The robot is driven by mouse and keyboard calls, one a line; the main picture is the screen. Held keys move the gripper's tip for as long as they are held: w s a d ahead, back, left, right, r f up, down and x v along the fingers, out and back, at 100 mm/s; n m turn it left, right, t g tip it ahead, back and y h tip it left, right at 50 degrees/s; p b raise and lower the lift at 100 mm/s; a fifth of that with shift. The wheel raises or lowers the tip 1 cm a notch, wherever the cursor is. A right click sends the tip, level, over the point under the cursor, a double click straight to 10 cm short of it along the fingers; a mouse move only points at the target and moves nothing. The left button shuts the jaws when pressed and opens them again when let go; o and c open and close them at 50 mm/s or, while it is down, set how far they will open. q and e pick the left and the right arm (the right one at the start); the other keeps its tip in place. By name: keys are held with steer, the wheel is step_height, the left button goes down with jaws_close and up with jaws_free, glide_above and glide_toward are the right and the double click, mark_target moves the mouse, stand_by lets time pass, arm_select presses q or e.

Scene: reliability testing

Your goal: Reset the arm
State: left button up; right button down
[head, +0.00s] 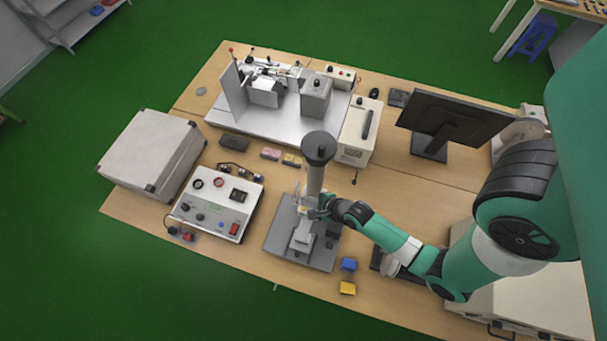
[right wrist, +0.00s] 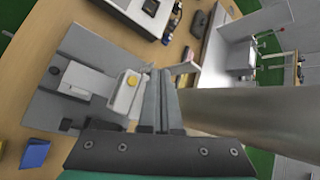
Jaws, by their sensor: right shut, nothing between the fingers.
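My right arm (head: 430,258) is green and white and reaches in from the right of the head view. Its gripper (head: 312,207) is at the grey test stand (head: 272,240), low beside the stand's upright cylinder (head: 315,180) with a dark round top. In the right wrist view the two fingers (right wrist: 161,85) are together with nothing between them. My left gripper is not in view.
A control box (head: 215,207) and a grey case (head: 150,150) stand left of the stand. A monitor (head: 455,118) and white unit (head: 358,135) stand behind the arm. Blue (head: 348,264) and yellow (head: 347,288) blocks lie near the front edge. A metal-plate rig (head: 230,115) is at the back.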

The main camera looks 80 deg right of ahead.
stand_by(0.5)
steer(key=w+a+r+n+t, duration=0.25)
steer(key=w+r+t, duration=0.35)
steer(key=w+r, duration=1.55)
steer(key=w+a+r+n+t+y, duration=0.1)
steer(key=w+r+n+t, duration=0.1)
steer(key=r, duration=0.5)
steer(key=w+a+r+n+t+y, duration=0.1)
steer(key=w+a+r+n, duration=0.1)
steer(key=r, duration=0.5)
steer(key=s+a+r+n+t+y, duration=0.1)
steer(key=a+r+n+t, duration=0.15)
steer(key=r, duration=0.65)
steer(key=s+a+r+n+t+y, duration=0.1)
steer(key=a+r+n+t, duration=0.15)
steer(key=r, duration=0.75)
steer(key=s+a+r+n+t+y, duration=0.1)
steer(key=a+r+n+t, duration=0.2)
steer(key=r, duration=0.6)
steer(key=s+a+r+n+t, duration=0.1)
steer(key=s+r+n, duration=0.9)
steer(key=n, duration=0.7)
step_height(320, 180, up, 2)
steer(key=shift+r+n+t, duration=0.1)
steer(key=shift+n+t, duration=0.25)
steer(key=shift+t, duration=0.05)
